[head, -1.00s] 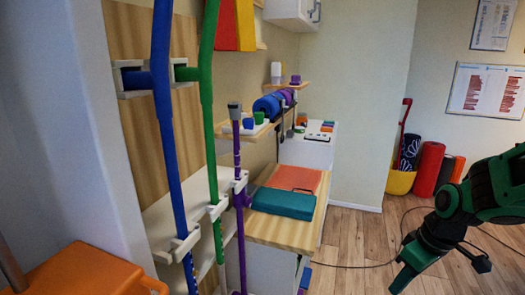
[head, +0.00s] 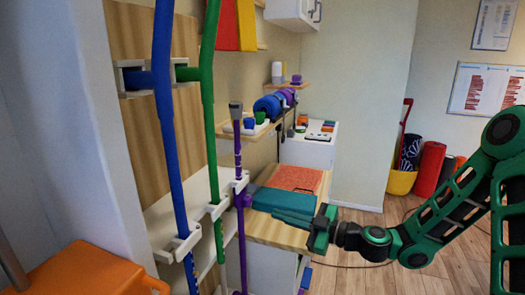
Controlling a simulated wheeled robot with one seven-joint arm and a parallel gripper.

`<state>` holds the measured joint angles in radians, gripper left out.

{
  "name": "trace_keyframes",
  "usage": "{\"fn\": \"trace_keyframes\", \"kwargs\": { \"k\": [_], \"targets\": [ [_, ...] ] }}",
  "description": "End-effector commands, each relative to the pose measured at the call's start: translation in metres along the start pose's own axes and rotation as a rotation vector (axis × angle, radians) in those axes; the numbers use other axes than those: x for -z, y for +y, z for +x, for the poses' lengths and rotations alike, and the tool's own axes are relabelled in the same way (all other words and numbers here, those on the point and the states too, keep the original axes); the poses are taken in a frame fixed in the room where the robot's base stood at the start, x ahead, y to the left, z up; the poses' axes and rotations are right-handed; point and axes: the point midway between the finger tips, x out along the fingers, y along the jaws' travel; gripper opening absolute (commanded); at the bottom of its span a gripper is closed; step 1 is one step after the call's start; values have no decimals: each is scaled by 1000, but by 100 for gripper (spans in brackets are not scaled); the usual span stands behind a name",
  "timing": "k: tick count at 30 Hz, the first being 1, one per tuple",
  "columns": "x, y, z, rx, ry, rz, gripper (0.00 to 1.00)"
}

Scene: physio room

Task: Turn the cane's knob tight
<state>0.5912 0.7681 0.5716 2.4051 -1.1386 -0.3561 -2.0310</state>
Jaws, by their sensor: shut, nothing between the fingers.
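A purple cane (head: 238,155) with a grey top stands upright in a white clip (head: 241,182) on the wall rack. A small purple knob (head: 246,200) sticks out from its shaft just below the clip. A green cane (head: 209,110) and a blue cane (head: 165,120) stand to its left in similar clips. My gripper (head: 277,215) is shut and empty. Its fingers point left toward the purple cane, to the right of the knob and slightly lower in the picture, with a gap between. Whether the knob is tight cannot be told.
A wooden counter (head: 265,233) with a teal folded mat (head: 285,202) and an orange mat (head: 296,178) lies behind my gripper. A shelf (head: 228,131) with small cups is above. An orange case (head: 85,272) is at lower left. Open floor lies to the right.

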Motion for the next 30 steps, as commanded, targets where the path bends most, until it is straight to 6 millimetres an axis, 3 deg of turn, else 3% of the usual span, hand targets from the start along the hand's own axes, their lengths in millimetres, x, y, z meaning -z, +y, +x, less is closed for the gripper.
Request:
{"fn": "trace_keyframes", "kwargs": {
  "k": [8,21,30],
  "targets": [
    [3,8,13,-34,21,-13,0],
    [3,10,60,-34,19,-12,0],
    [3,10,71,-34,18,-10,0]
  ]
}}
